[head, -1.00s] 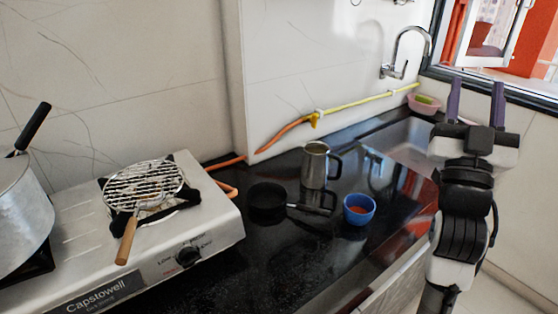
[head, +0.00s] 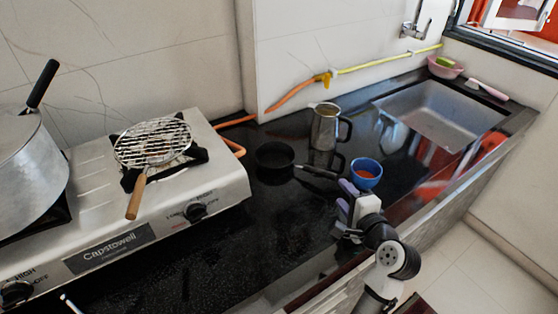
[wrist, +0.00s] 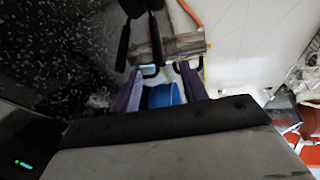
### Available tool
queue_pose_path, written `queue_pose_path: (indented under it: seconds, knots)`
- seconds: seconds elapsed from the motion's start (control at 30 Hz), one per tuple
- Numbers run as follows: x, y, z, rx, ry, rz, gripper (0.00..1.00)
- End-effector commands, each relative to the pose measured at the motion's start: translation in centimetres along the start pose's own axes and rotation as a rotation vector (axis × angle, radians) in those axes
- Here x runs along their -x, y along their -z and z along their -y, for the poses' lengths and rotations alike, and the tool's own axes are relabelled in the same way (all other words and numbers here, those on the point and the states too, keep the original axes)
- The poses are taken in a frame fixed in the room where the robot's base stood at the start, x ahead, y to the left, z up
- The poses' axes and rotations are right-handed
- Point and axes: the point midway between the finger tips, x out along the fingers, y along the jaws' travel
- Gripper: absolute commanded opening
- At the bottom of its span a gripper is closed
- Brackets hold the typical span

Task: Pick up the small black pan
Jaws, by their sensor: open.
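The small black pan (head: 275,157) sits on the black countertop, right of the stove, with its handle (head: 318,172) pointing right. In the wrist view, dark handle-like shapes (wrist: 124,45) show at the top; I cannot tell which is the handle and which its reflection. My gripper (head: 345,194) is open and empty, with purple fingers. It is right of and nearer than the pan's handle tip, apart from it. In the wrist view, the blue cup (wrist: 165,96) shows between the fingers (wrist: 160,70), beyond them.
A steel mug (head: 325,127) stands behind the pan's handle. The blue cup also shows in the head view (head: 366,173), close to my gripper. The stove (head: 95,205) with a grill rack is at left, the sink (head: 440,115) at right. The front counter is clear.

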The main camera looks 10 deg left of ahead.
Motion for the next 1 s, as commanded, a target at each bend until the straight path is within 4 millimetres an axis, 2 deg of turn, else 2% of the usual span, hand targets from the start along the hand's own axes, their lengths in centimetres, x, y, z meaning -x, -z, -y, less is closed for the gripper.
queue_pose_path:
  seconds: [0.1, 0.2, 0.43, 0.7, 1.0]
  knots:
    - [-2.3, 0.0, 0.2, 0.001, -0.001, 0.002, 0.44]
    - [-3.6, 0.0, 0.1, 0.002, -0.001, 0.000, 0.44]
    - [-5.2, 0.1, 0.1, 0.003, -0.001, 0.000, 0.44]
    - [-9.0, 0.5, -0.3, 0.004, 0.000, -0.002, 0.44]
    - [-9.6, 0.5, -0.5, 0.005, 0.001, -0.003, 0.44]
